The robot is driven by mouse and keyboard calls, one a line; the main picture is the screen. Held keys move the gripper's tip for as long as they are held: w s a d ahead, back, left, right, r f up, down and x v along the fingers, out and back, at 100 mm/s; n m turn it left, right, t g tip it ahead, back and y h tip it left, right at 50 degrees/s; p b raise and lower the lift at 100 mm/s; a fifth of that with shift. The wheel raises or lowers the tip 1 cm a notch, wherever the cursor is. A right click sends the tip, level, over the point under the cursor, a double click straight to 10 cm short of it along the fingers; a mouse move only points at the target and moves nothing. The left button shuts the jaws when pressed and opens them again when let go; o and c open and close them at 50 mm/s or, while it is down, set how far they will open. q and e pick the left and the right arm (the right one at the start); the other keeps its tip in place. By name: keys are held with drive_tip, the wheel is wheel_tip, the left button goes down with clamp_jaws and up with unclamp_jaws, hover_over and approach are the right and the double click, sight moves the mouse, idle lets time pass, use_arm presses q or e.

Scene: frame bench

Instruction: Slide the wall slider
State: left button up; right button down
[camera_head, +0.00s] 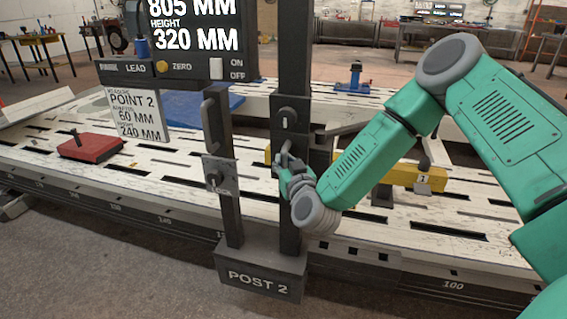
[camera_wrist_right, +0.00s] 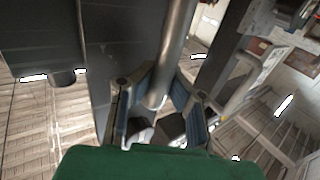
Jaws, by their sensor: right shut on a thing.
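A dark upright post (camera_head: 293,60) stands on a base block marked POST 2 (camera_head: 262,279). A dark slider block (camera_head: 289,115) with a pale mark sits on it at mid height. My right gripper (camera_head: 287,165) is at the post just below this mark, its fingers partly hidden by the wrist. In the right wrist view my gripper (camera_wrist_right: 158,105) is shut on a round grey handle bar (camera_wrist_right: 175,50), which passes between the blue-padded fingers. How the bar joins the slider is hidden in the head view. My left gripper is not in view.
A second upright with a grey handle (camera_head: 214,118) and a lock plate (camera_head: 219,173) stands just left of the post. A display box (camera_head: 195,35) reads 805 MM and HEIGHT 320 MM. A yellow beam (camera_head: 400,172) lies behind my right arm. A red block (camera_head: 90,148) sits on the slotted bench.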

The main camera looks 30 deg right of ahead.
wheel_tip(320, 180, up, 2)
drive_tip(key=shift+r+p, duration=0.2)
drive_tip(key=shift+p, duration=0.45)
drive_tip(key=shift+f, duration=0.1)
drive_tip(key=c, duration=1.5)
unclamp_jaws()
drive_tip(key=shift+s, duration=0.1)
drive_tip(key=v, duration=1.2)
drive_tip(key=shift+d, duration=0.1)
drive_tip(key=shift+f, duration=0.1)
